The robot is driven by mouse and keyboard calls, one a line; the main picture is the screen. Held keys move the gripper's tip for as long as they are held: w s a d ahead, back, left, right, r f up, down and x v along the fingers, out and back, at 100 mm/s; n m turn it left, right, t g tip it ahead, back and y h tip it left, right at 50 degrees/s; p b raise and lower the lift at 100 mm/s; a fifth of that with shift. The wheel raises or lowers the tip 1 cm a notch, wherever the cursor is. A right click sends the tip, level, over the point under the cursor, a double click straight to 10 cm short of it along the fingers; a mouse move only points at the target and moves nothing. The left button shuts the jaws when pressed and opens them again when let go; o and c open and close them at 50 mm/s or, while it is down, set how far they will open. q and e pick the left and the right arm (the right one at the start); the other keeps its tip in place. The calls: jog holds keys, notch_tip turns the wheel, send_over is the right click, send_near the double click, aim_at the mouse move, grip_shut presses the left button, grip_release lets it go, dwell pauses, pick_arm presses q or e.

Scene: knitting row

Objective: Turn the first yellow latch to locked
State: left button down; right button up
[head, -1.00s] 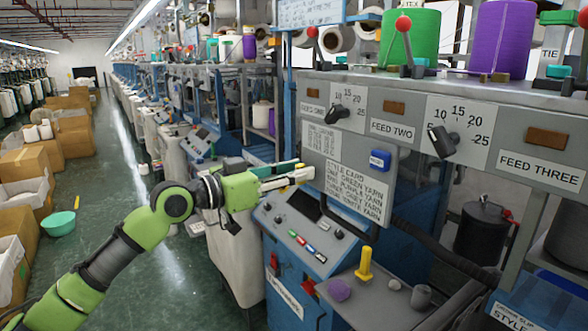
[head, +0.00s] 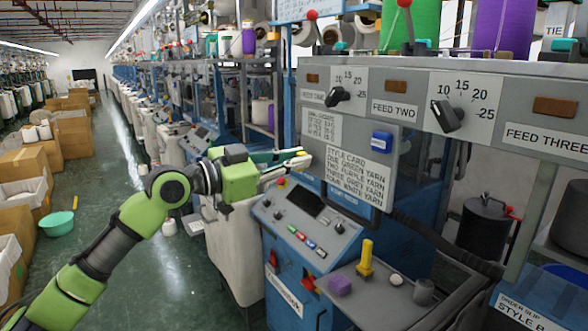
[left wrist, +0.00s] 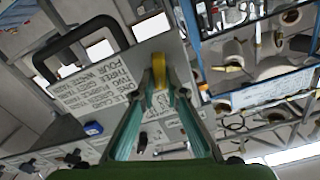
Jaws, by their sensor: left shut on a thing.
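My left gripper (head: 298,158) reaches in from the left to the left edge of the grey feed panel (head: 342,128). In the left wrist view my left gripper (left wrist: 160,88) has its two teal fingers closed around a small yellow latch (left wrist: 160,72). The latch stands out from the panel face, beside the printed style card (left wrist: 98,82). In the head view only a small yellow bit of the latch (head: 301,154) shows at the fingertips. The fingers hide most of it, so I cannot read its lock setting. My right gripper is not in view.
Feed dials (head: 447,116) sit on the upper panel, to the right. Below is a control console (head: 305,222) with buttons. A tray (head: 378,300) holds a yellow peg (head: 366,258) and a purple lump (head: 340,286). The aisle (head: 130,240) at left has clear floor beside boxes.

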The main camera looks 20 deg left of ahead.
pick_arm(q)
jog(key=m+b, duration=0.1)
jog(key=m, duration=0.2)
jog(key=m+b, duration=0.2)
jog(key=m, duration=0.1)
jog(key=f+m+b, duration=0.1)
jog(key=m+b, duration=0.1)
jog(key=m, duration=0.2)
jog(key=shift+s+d, duration=0.2)
jog(key=shift+d, duration=0.1)
jog(key=m+b, duration=0.1)
jog(key=m, duration=0.3)
jog(key=shift+f, duration=0.1)
jog(key=shift+m, duration=0.3)
